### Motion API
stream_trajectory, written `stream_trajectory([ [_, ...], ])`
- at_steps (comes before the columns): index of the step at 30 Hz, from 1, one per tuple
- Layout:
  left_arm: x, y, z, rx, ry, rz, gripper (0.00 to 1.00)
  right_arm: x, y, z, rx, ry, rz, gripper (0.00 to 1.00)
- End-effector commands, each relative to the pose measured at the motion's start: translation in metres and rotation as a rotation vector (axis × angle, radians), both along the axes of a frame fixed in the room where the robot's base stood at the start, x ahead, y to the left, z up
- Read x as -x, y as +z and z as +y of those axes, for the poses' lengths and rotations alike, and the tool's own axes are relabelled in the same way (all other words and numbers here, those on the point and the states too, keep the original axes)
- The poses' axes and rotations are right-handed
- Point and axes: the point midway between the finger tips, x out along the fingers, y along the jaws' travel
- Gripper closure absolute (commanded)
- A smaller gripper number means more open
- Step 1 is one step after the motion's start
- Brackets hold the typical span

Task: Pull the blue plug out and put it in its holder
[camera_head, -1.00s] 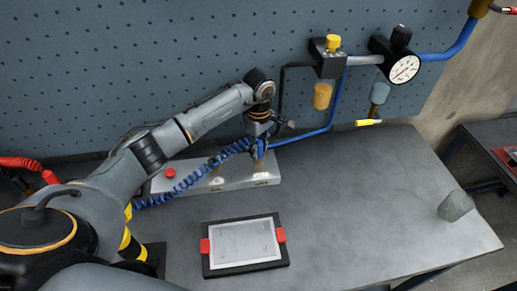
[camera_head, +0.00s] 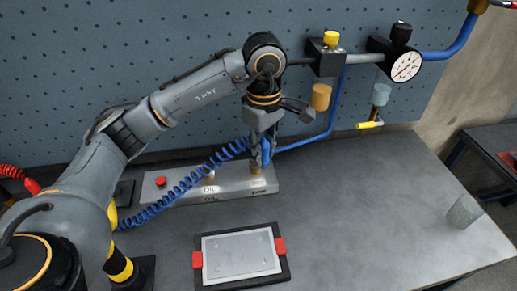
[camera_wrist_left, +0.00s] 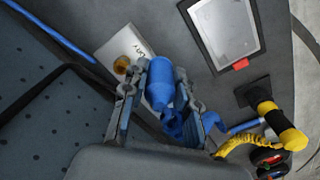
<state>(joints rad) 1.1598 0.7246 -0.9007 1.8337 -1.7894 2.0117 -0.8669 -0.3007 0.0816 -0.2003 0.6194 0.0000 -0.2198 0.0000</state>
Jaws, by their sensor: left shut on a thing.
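My left gripper (camera_head: 259,152) is shut on the blue plug (camera_head: 267,149), above the right end of the grey block. The left wrist view shows the plug (camera_wrist_left: 160,84) between the two fingers (camera_wrist_left: 163,100). The brass socket (camera_wrist_left: 122,65) beside the "DRY" label shows next to the plug, apart from it. A blue coiled hose (camera_head: 185,188) runs from the plug down to the left. The grey block (camera_head: 228,187) has an "OIL" label and a red button (camera_head: 160,181). I cannot tell which thing is the plug's holder. My right gripper is not in view.
A framed panel with red clips (camera_head: 241,254) lies at the front of the bench. A regulator with a yellow knob (camera_head: 330,48) and a gauge (camera_head: 405,66) are on the pegboard. A grey cup (camera_head: 464,210) stands far right. The right half of the bench is mostly clear.

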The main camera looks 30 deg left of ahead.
Motion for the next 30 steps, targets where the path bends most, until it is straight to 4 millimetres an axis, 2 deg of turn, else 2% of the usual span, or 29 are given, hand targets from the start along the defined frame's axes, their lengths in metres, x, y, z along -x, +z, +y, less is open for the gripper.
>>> stream_trajectory([
  [3,0.014,0.007,-0.01,-0.001,-0.002,-0.002,1.0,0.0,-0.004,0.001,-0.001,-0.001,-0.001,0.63],
  [9,0.024,0.017,-0.019,-0.001,0.001,-0.001,1.0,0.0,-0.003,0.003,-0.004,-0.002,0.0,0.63],
  [30,0.025,0.06,-0.019,0.001,0.001,0.001,1.0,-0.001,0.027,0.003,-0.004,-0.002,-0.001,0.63],
])
